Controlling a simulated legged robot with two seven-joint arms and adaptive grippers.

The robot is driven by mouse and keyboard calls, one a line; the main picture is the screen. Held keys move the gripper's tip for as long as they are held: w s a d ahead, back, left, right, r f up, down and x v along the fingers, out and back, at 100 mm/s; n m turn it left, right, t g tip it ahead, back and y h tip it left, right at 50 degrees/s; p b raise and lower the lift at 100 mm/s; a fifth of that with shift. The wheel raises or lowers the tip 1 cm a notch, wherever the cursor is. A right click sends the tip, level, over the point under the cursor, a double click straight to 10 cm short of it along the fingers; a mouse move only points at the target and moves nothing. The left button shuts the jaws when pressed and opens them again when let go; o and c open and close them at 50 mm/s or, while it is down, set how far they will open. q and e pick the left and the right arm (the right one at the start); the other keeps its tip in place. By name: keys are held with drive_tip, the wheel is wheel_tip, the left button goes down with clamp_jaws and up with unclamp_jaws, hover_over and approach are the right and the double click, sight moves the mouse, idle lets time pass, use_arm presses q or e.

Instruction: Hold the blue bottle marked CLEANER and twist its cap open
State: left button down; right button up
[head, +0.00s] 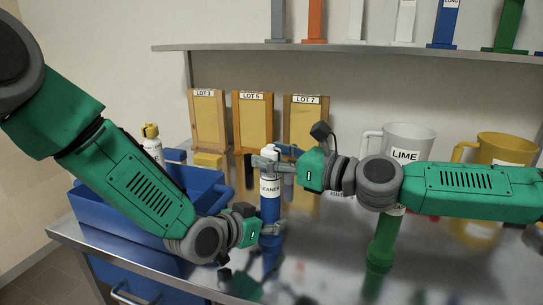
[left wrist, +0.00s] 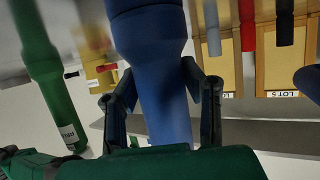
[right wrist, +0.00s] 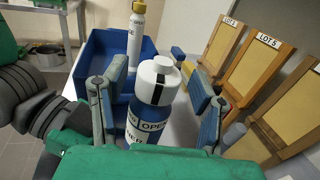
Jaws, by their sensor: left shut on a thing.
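The blue bottle marked CLEANER (head: 270,207) stands upright over the steel table, with a white cap (head: 268,151) on top. My left gripper (head: 272,230) is shut on the lower part of the bottle; the left wrist view shows the blue body (left wrist: 160,90) between its fingers. My right gripper (head: 276,164) is at the height of the cap, coming from the right. In the right wrist view its fingers stand open on either side of the white cap (right wrist: 158,80), with gaps visible. The label below the cap reads OPEN in part.
A blue bin (head: 88,207) with a white, yellow-capped bottle (head: 152,144) is at left. Wooden LOT boards (head: 252,122) stand behind. A LIME mug (head: 405,145), a yellow mug (head: 505,150) and a green bottle (head: 383,240) are at right. A shelf (head: 350,47) runs above.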

drive_tip(key=v, duration=1.2)
drive_tip(key=shift+o, duration=0.3)
drive_tip(key=shift+f, duration=0.1)
drive_tip(key=s+a+m+t+h, duration=0.5)
drive_tip(key=a+m+t+h, duration=0.1)
drive_tip(key=m+t+h, duration=0.15)
drive_tip(key=shift+g+h, duration=0.25)
drive_tip(key=shift+h, duration=0.3)
drive_tip(key=x, duration=1.2)
drive_tip(key=shift+w, duration=0.15)
drive_tip(key=shift+d, duration=0.1)
clamp_jaws()
